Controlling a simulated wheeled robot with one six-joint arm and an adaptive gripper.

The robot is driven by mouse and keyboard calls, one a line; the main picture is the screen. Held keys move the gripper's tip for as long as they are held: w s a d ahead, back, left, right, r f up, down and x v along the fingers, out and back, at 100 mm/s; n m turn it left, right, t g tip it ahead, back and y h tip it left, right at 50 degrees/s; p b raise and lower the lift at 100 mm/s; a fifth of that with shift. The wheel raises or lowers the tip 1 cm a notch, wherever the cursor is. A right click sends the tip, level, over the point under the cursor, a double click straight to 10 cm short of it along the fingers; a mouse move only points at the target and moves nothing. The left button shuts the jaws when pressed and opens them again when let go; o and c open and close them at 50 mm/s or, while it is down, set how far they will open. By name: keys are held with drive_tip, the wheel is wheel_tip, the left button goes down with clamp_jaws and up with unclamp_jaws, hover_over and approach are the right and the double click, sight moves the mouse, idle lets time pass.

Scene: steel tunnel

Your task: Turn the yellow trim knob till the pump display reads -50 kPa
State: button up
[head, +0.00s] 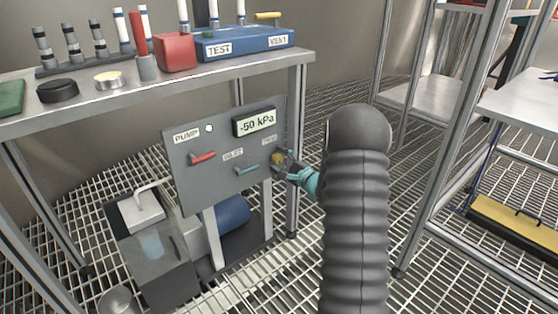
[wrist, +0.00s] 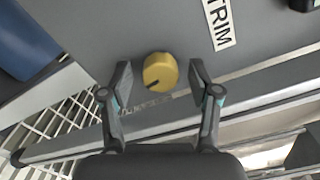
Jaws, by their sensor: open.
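The yellow trim knob (wrist: 160,71) sits on the grey pump panel (head: 190,180), beside the TRIM label (wrist: 218,22). A dark pointer mark shows on the knob's face in the wrist view. My gripper (wrist: 161,75) is open, with one finger on each side of the knob and a visible gap on both sides. In the head view the knob (head: 277,158) shows at the panel's right edge, with my gripper (head: 285,163) at it, partly hidden by my arm. The pump display (head: 256,122) reads -50 kPa.
The panel also carries a red handle (head: 203,157) marked PUMP and a teal handle (head: 247,169) marked INLET. A bench (head: 290,60) with a blue TEST/VENT unit (head: 245,41) stands above. A metal rack (head: 440,150) is at the right, over grated floor.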

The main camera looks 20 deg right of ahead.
drive_tip(key=v, duration=1.1)
drive_tip(key=shift+s, duration=0.2)
